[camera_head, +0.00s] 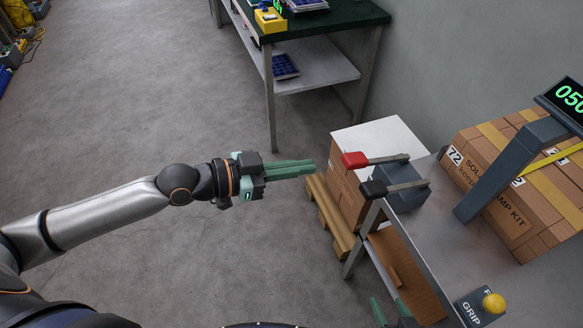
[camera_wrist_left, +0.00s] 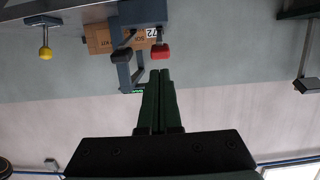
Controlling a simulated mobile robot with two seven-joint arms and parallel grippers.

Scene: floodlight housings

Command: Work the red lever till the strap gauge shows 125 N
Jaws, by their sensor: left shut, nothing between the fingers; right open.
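The red lever (camera_head: 368,159) has a red grip on a metal bar and sticks out left from a grey-blue block (camera_head: 404,196) on the metal table. A black-gripped lever (camera_head: 388,188) lies beside it. My left gripper (camera_head: 312,167) is shut and empty, left of the red grip and apart from it. In the left wrist view its fingertips (camera_wrist_left: 159,74) lie just below the red grip (camera_wrist_left: 160,52). The gauge display (camera_head: 570,98) shows green digits "050", cut off at the right edge. My right gripper (camera_head: 392,311) is open at the bottom edge, partly out of view.
A strapped carton (camera_head: 492,167) stands on the table (camera_head: 440,232) behind a grey post (camera_head: 508,172). A yellow knob (camera_head: 494,303) sits on a box marked GRIP. A white-topped carton (camera_head: 382,143) on a pallet (camera_head: 329,217) stands beside the table.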

